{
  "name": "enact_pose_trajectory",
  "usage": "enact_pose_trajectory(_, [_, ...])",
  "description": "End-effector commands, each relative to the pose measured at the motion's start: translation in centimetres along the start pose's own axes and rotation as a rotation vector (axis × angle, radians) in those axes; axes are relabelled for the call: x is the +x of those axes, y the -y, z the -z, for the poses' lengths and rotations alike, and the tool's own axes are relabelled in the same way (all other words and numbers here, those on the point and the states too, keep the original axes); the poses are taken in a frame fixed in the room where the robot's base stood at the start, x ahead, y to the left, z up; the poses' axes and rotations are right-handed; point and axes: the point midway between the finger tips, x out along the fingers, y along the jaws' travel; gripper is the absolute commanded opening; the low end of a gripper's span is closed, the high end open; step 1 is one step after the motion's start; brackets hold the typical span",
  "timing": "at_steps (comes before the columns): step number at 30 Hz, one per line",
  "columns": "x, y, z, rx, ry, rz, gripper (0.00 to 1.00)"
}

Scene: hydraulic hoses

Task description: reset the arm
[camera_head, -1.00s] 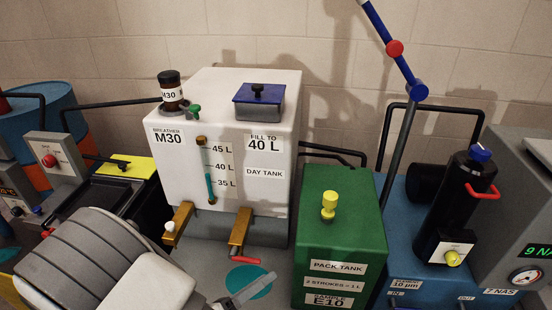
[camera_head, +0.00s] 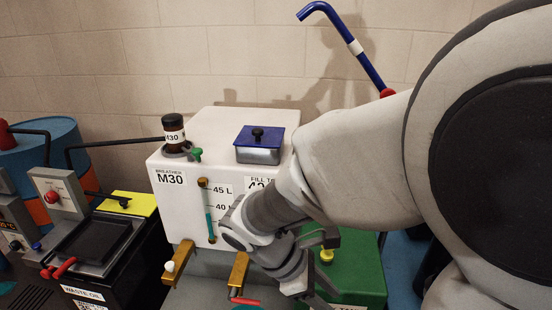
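My arm fills the right side of the head view and reaches left and down across the white day tank (camera_head: 178,235). My gripper (camera_head: 322,294) is low in the view, in front of the tank's lower right and the green pack tank (camera_head: 370,275). Its fingers are partly cut off by the bottom edge, so I cannot tell how far apart they are or whether they hold anything.
A blue-lidded box (camera_head: 258,150) and a brown M30 bottle (camera_head: 174,130) stand on the day tank. Brass valves (camera_head: 178,262) stick out at its front. A black waste-oil unit (camera_head: 125,262) stands left. A blue pipe (camera_head: 343,35) rises behind my arm.

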Motion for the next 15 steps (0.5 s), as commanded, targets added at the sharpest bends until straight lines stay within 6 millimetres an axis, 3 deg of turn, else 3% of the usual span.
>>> enact_pose_trajectory(15, [-4.2, 1.7, -7.1, 0.803, -0.459, 0.104, 0.48])
